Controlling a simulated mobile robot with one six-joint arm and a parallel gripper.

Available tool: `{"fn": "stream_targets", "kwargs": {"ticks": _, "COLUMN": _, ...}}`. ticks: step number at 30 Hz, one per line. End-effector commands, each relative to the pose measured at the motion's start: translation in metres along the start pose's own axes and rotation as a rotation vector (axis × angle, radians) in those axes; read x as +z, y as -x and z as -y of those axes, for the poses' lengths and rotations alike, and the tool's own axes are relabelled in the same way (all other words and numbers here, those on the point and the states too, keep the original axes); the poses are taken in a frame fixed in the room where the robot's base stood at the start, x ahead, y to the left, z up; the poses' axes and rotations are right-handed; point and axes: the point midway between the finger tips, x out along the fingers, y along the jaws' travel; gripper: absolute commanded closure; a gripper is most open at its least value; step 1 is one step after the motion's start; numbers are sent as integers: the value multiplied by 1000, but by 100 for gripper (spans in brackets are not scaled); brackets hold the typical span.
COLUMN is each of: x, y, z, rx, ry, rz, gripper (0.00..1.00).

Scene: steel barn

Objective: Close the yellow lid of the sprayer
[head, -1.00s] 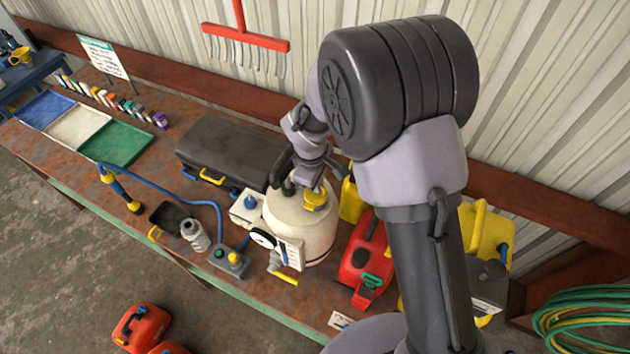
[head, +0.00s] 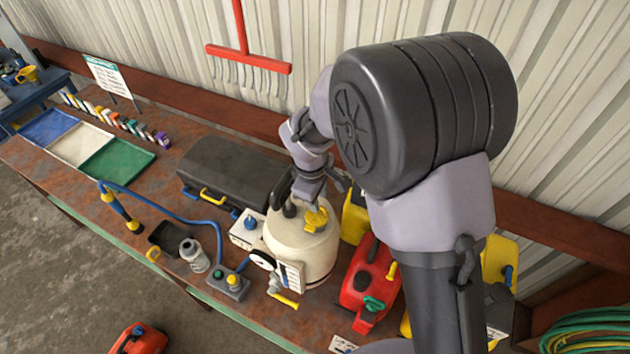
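The sprayer (head: 298,241) is a cream-white tank standing upright on the bench, with a black handle on top. Its yellow lid (head: 316,219) sits at the top of the tank, toward the right. It looks tilted, but I cannot tell whether it is fully open. My gripper (head: 316,199) is just above and behind the lid, pointing down, with the wrist coming from the upper right. The fingertips are small and partly hidden, so I cannot see whether they touch the lid or how far apart they are.
A red fuel can (head: 368,282) stands close to the right of the sprayer. A white box (head: 248,229) and a grey control box (head: 226,283) are at its left. A black case (head: 232,172) lies behind left. Trays (head: 118,158) lie farther left. The corrugated wall rises behind the bench.

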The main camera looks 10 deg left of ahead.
Motion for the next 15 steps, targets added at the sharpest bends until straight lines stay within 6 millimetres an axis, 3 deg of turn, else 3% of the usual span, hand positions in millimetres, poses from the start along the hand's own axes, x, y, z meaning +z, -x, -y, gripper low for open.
{"fn": "stream_targets", "kwargs": {"ticks": 9, "x": -1, "y": 100, "z": -1, "rx": 3, "ry": 0, "rz": -4, "gripper": 70}}
{"fn": "stream_targets", "kwargs": {"ticks": 15, "x": 0, "y": 131, "z": 0, "rx": 0, "ry": 0, "rz": -1, "gripper": 70}}
